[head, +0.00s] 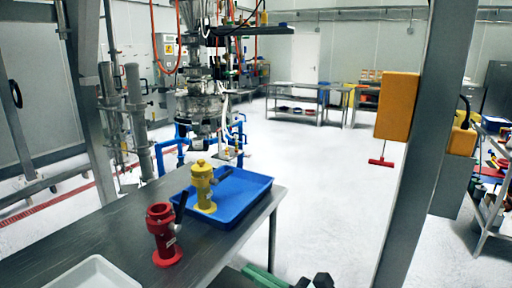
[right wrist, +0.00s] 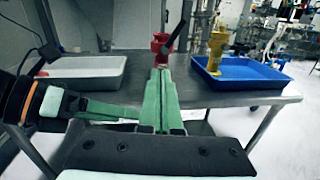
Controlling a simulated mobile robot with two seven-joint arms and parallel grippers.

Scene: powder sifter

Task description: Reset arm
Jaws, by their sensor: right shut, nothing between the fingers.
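My right gripper (head: 250,270) shows only in part at the bottom edge of the head view, its green fingers low beside the table's front right corner. In the right wrist view its green fingers (right wrist: 161,75) are shut with nothing between them. They point toward the table, and the red valve-like part (right wrist: 160,50) stands behind their tips in the picture. I see no contact. Another arm end with an orange ring and a green finger, apparently my left gripper (right wrist: 105,108), comes in from the left of the right wrist view. Its jaw opening is unclear.
The metal table (head: 120,235) bears the red part (head: 162,235), a white tray (head: 95,272) and a blue tray (head: 255,195). A yellow part (head: 204,188) stands at the blue tray. The sifter machine (head: 203,105) is behind. A grey post (head: 415,150) rises at right; floor between is clear.

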